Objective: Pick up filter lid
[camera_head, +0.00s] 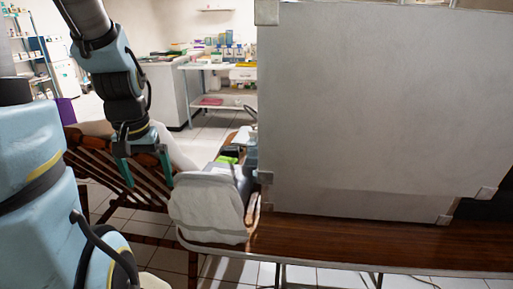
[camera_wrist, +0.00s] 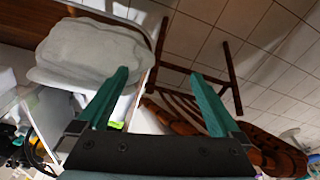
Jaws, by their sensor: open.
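I cannot make out a filter lid for certain in either view. My gripper (camera_head: 146,172) hangs with its two teal fingers apart and nothing between them, left of a pale grey, cloth-like rounded object (camera_head: 208,207) at the table's left end. In the wrist view my gripper (camera_wrist: 158,73) is also open and empty, and the pale grey object (camera_wrist: 90,52) lies beyond the left finger. A small bright green item (camera_head: 228,160) shows just behind that object, partly hidden.
A large grey panel (camera_head: 375,110) stands on the brown wooden table (camera_head: 340,243) and blocks the view behind it. A slatted wooden chair (camera_head: 100,165) stands beside and below my gripper. A white shelf table (camera_head: 218,101) with boxes is at the back. Tiled floor shows between.

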